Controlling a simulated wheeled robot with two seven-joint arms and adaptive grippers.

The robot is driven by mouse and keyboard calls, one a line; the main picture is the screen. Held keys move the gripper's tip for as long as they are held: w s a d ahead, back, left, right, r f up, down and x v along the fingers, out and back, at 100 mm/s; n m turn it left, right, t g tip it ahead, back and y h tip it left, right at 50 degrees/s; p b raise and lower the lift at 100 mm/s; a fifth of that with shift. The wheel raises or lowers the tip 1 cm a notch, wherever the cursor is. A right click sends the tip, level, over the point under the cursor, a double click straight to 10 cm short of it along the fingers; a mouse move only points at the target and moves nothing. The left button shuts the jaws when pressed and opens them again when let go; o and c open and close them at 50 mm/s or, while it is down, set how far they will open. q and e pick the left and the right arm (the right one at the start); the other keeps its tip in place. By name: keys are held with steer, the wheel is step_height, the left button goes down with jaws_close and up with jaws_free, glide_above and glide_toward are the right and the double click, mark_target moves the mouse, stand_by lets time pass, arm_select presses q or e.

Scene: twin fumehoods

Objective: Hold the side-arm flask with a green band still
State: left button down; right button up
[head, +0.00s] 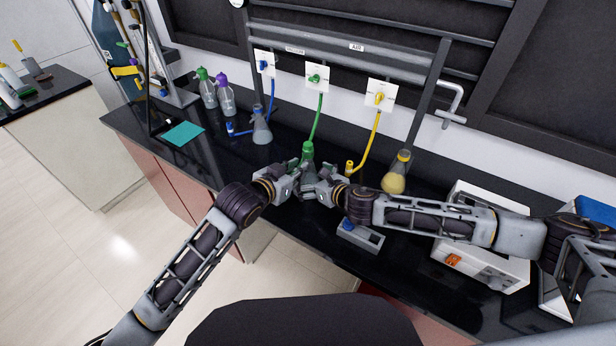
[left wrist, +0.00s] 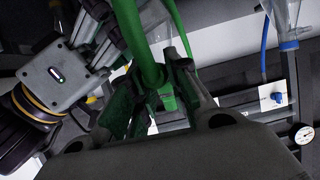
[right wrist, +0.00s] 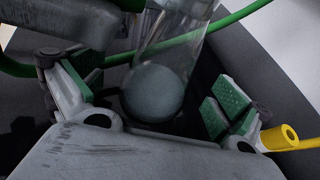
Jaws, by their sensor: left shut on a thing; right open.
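The side-arm flask with a green band (head: 308,152) stands on the dark bench, upright as far as I can see, its lower part hidden by my grippers. In the right wrist view the clear flask (right wrist: 152,92), with grey contents, sits between the spread fingers of my right gripper (right wrist: 150,88), which is open. My left gripper (head: 291,180) is beside it; in the left wrist view it is shut on the thick end of a green hose (left wrist: 148,65). The hose (head: 319,118) runs up to the green wall tap (head: 315,78).
A flask with a blue hose (head: 261,128) stands left and a yellow-filled flask (head: 394,175) right. A yellow hose (head: 372,140) ends near my right gripper. A small grey device (head: 362,235) and white boxed instrument (head: 480,265) stand at the front right. The bench's left front is clear.

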steer(key=shift+x, duration=0.85)
steer(key=shift+c, duration=0.4)
steer(key=c, duration=1.2)
steer(key=shift+c, duration=0.2)
steer(key=o, duration=1.1)
steer(key=c, duration=0.6)
steer(key=shift+c, duration=0.2)
